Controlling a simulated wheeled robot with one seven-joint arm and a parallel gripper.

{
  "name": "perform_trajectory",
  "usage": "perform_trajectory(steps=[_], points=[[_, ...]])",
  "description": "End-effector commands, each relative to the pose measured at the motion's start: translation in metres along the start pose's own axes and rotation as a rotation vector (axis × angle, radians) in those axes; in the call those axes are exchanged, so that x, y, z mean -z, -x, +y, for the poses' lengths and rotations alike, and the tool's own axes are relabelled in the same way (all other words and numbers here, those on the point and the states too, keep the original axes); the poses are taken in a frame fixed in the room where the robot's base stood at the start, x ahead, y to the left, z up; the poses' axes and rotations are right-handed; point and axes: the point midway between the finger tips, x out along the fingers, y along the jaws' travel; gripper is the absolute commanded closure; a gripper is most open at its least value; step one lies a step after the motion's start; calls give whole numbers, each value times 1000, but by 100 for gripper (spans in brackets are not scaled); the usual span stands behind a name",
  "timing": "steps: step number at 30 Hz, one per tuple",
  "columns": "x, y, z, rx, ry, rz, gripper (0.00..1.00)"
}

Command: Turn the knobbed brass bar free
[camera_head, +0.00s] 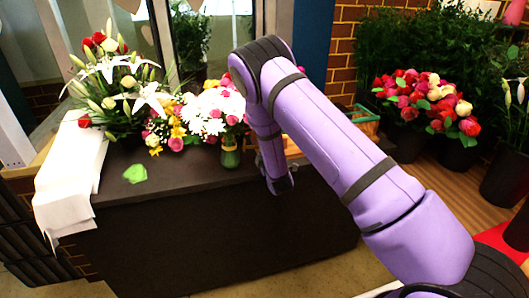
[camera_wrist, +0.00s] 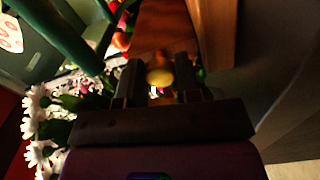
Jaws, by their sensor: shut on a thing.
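A rounded brass-yellow knob (camera_wrist: 159,76), which I take to be the end of the knobbed brass bar, shows between my gripper's (camera_wrist: 160,82) two dark fingers in the wrist view. My gripper is shut on it. The rest of the bar is hidden by the fingers or lost in shadow, so I cannot tell its angle. In the head view the end of my arm (camera_head: 279,182) hangs down at the front edge of the dark counter (camera_head: 200,181). The bar does not show there.
White lilies (camera_head: 130,85) and mixed flowers (camera_head: 190,120) stand on the counter left of my arm. A green vase (camera_head: 230,155) is close to it. A white cloth (camera_head: 70,175) drapes the left end. White daisies (camera_wrist: 38,130) crowd the wrist view's left side.

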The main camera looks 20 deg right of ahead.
Motion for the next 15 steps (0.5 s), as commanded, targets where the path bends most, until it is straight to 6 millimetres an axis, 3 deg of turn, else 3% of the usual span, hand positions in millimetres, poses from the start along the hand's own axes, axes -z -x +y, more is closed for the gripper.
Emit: perform_trajectory(steps=[15], points=[[-1, 1, -1, 2, 185, -1, 100]])
